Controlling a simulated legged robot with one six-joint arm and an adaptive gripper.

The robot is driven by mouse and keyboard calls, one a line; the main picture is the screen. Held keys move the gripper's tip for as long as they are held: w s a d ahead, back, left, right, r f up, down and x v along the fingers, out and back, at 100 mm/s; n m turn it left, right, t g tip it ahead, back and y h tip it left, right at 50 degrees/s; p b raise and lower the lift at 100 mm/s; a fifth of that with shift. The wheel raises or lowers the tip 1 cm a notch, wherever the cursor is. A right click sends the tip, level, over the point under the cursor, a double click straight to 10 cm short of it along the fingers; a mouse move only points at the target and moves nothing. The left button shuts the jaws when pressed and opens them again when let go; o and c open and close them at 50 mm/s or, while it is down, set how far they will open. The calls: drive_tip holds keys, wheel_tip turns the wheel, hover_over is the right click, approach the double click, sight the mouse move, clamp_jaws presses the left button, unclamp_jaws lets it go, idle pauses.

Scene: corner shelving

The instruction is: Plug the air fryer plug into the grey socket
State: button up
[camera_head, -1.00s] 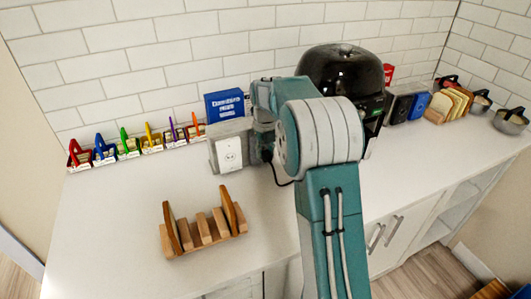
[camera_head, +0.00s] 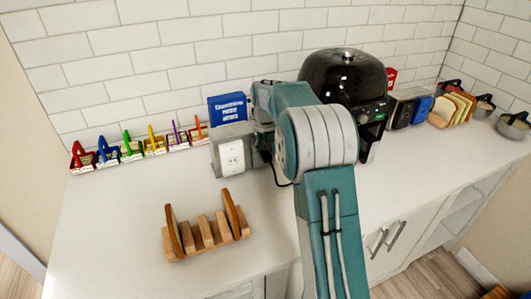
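The grey socket (camera_head: 214,158) is a grey box with a white outlet plate on its front, standing on the counter left of my arm. The air fryer (camera_head: 342,78) is black and rounded and stands behind my arm, partly covered by it. A thin dark cable (camera_head: 279,181) curves below my wrist. The plug itself cannot be made out. My gripper (camera_head: 263,142) is close to the right side of the grey socket, mostly hidden behind my arm links. Its fingers and anything between them cannot be seen clearly, nor whether it touches the box.
A blue box (camera_head: 227,107) stands behind the socket. A wooden rack (camera_head: 205,233) lies in front of it. Several small coloured holders (camera_head: 130,148) line the wall at left. Toasters, bread slices (camera_head: 455,108) and pots (camera_head: 513,124) are at right.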

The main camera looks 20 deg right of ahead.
sight(265, 152)
idle(0.3)
wheel_tip(265, 152, up, 12)
idle(0.4)
idle(0.4)
